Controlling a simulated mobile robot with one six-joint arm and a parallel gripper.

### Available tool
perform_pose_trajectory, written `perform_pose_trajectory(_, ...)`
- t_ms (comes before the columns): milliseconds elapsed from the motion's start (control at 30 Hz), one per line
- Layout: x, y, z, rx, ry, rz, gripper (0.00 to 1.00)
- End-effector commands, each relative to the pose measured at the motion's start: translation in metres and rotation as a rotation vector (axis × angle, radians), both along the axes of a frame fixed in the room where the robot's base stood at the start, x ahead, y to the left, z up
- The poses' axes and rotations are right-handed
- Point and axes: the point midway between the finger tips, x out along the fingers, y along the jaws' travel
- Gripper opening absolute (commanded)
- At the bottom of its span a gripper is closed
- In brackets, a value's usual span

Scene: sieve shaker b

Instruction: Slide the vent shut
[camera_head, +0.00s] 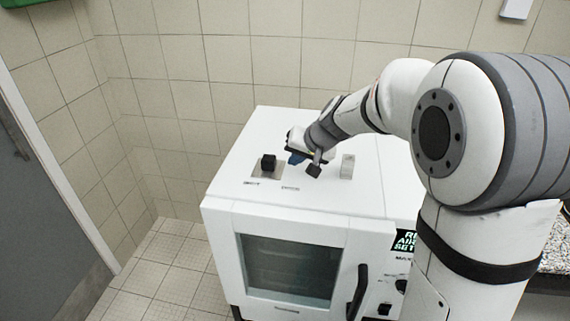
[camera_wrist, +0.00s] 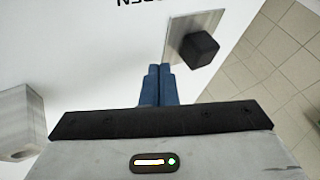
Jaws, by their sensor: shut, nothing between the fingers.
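The vent slider's black knob (camera_head: 268,162) stands on a metal plate (camera_head: 262,174) on top of the white machine. The knob (camera_wrist: 200,48) also shows in the wrist view, with the plate (camera_wrist: 180,28) beneath it. My gripper (camera_head: 294,159) is to the right of the knob in the head view, low over the machine's top. In the wrist view its blue fingers (camera_wrist: 158,72) are together and empty, with the knob beyond them to the right. A small gap shows between fingers and knob. I cannot tell whether the fingertips touch the top.
A grey metal block (camera_head: 347,166) stands on the machine's top (camera_head: 235,181), right of my gripper. It shows at the left of the wrist view (camera_wrist: 20,120). The front has a windowed door with a black handle (camera_head: 358,291). A tiled wall is behind; floor is clear at left.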

Motion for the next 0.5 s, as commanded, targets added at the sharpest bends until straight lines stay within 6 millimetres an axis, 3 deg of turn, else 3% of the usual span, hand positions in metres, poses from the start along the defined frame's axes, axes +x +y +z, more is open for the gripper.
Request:
perform_pose_trajectory(300, -0.032, -0.033, 0.055, 0.0, -0.004, -0.003, 0.0)
perform_pose_trajectory(500, -0.043, -0.041, 0.075, -0.001, -0.002, 0.0, 0.0)
